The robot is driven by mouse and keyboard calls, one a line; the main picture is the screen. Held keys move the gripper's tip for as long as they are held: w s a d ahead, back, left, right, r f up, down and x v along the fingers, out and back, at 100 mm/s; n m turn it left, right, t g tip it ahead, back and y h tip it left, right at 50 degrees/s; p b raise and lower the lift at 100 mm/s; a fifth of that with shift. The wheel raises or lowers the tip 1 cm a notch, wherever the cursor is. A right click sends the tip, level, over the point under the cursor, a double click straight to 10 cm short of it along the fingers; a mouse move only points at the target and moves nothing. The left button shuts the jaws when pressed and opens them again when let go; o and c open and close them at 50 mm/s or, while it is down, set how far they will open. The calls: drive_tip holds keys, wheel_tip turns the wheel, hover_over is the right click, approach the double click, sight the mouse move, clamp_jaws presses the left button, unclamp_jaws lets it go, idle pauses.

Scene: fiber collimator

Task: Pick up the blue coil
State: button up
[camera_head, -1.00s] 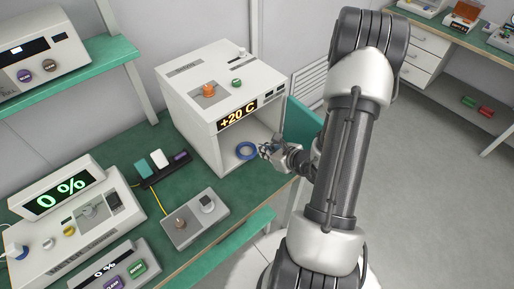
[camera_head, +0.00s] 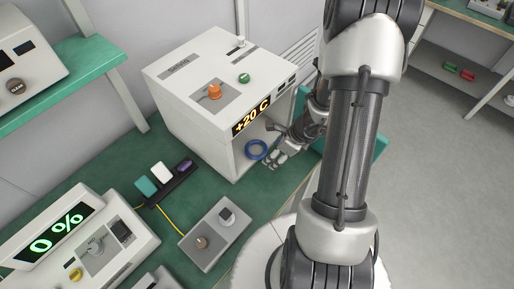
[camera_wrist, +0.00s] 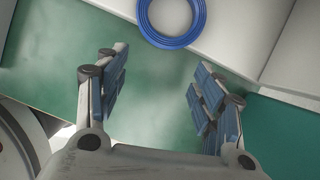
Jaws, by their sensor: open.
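The blue coil (camera_head: 257,142) is a ring lying on the pale floor of the white chamber box (camera_head: 207,128), just inside its open front. The coil also shows at the top of the wrist view (camera_wrist: 171,42), cut by the frame's upper edge. My gripper (camera_head: 272,164) is at the chamber's opening, right beside and in front of the coil. In the wrist view my gripper (camera_wrist: 158,84) has its blue-padded fingers spread wide with nothing between them. The coil lies beyond the fingertips, roughly centred between them, with a gap.
The chamber's teal door (camera_head: 366,160) stands open on the right, close to my arm. A grey box with knobs (camera_head: 215,229), a dark rack of coloured blocks (camera_head: 170,184) and a "0 %" instrument (camera_head: 95,245) stand left on the green bench. Bare bench (camera_wrist: 150,110) lies under my fingers.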

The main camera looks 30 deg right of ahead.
sight(254, 150)
drive_tip(key=o, duration=0.4)
drive_tip(key=shift+w+a, duration=0.6)
drive_tip(key=shift+w, duration=0.35)
drive_tip(key=shift+o, duration=0.7)
drive_tip(key=w, duration=0.1)
drive_tip(key=w+a, duration=0.2)
drive_tip(key=w, duration=0.1)
drive_tip(key=shift+a+f, duration=0.25)
drive_tip(key=shift+f, duration=0.35)
drive_tip(key=shift+c, duration=0.2)
drive_tip(key=c, duration=0.9)
